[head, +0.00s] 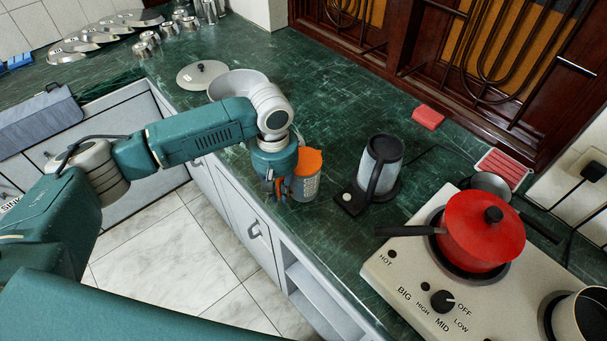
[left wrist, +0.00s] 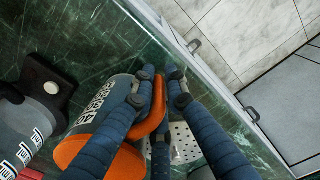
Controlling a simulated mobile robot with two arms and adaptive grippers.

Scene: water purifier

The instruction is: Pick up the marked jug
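A grey jug with an orange top (head: 308,162) and a speckled side stands upright near the counter's front edge in the head view. In the left wrist view the jug (left wrist: 104,92) shows pale lettering on its grey side and an orange handle (left wrist: 152,121). My left gripper (head: 277,187) is at the jug's left side, just beyond the counter edge. Its blue fingers (left wrist: 160,82) reach along both sides of the handle, but I cannot tell whether they press on it. The fingers cover part of the jug. My right gripper is not in view.
A kettle (head: 383,152) on a black base stands right of the jug. The stove (head: 400,262) with a red pot (head: 482,232) is at the lower right. A bowl (head: 228,80) and a lid (head: 202,75) lie behind my left arm.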

